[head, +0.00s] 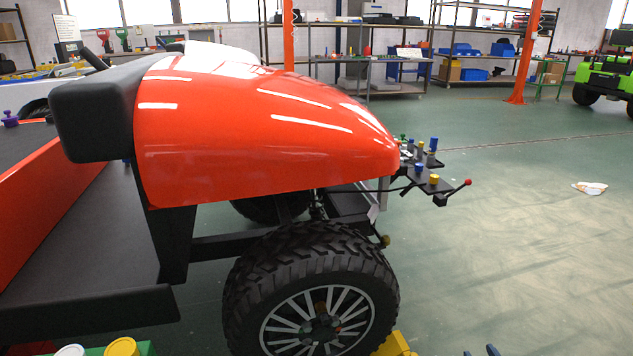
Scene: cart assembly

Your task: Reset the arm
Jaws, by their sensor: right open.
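Only the tips of my right gripper (480,352) show, at the bottom edge right of centre. Its two dark fingertips are apart, with bare floor visible between them, so it is open and empty. The rest of that gripper and its arm are cut off by the frame. My left gripper is not in view. The cart's glossy orange-red hood (260,120) fills the upper middle, left of and beyond my right gripper. The cart's front wheel (318,290), with a black tyre and silver spokes, stands to the left of my right gripper.
A yellow block (396,344) sits by the wheel's lower right. A black panel (428,178) with coloured knobs and a red-tipped lever juts out beyond the hood. Shelves (480,55) and an orange post (520,60) stand behind. The green floor (530,240) at right is mostly clear.

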